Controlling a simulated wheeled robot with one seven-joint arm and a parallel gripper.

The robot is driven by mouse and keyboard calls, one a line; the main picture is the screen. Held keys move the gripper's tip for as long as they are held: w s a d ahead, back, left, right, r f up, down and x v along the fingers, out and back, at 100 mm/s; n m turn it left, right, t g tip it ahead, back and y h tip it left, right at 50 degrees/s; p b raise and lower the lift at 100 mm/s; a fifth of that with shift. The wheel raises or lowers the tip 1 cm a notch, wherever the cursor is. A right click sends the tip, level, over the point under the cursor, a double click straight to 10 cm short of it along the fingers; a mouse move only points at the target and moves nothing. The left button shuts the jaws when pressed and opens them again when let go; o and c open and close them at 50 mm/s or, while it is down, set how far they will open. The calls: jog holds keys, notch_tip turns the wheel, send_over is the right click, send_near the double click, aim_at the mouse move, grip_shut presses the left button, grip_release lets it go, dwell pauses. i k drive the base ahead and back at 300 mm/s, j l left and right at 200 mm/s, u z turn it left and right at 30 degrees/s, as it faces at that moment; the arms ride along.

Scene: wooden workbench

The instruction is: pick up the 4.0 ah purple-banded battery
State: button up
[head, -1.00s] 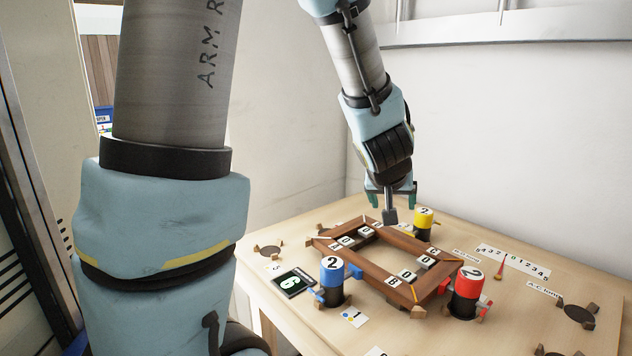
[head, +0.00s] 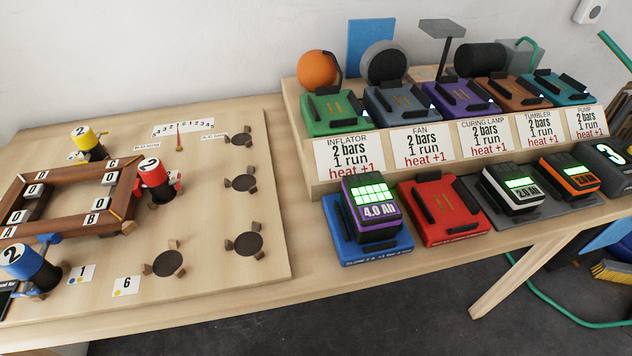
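The 4.0 Ah purple-banded battery (head: 371,208) stands upright on a blue base (head: 345,250) at the front of the bench, right of the wooden board. Its face shows lit green bars and the "4.0 Ah" label. Nothing is touching it from above. My gripper is outside the current head view, so its fingers and its distance from the battery are hidden.
A red base (head: 443,210) beside it is empty. A white-banded battery (head: 513,188) and an orange-banded battery (head: 568,176) stand farther right. Behind is a raised shelf (head: 300,140) with several coloured docks. The board (head: 215,270) with a wooden frame lies left.

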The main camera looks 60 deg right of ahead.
aim_at(373, 213)
jog(key=k+l+u, duration=0.15)
jog(key=k+u, duration=0.25)
jog(key=k, duration=0.7)
jog(key=k+j+u, duration=0.15)
jog(key=k+u, duration=0.25)
jog(key=k, duration=0.7)
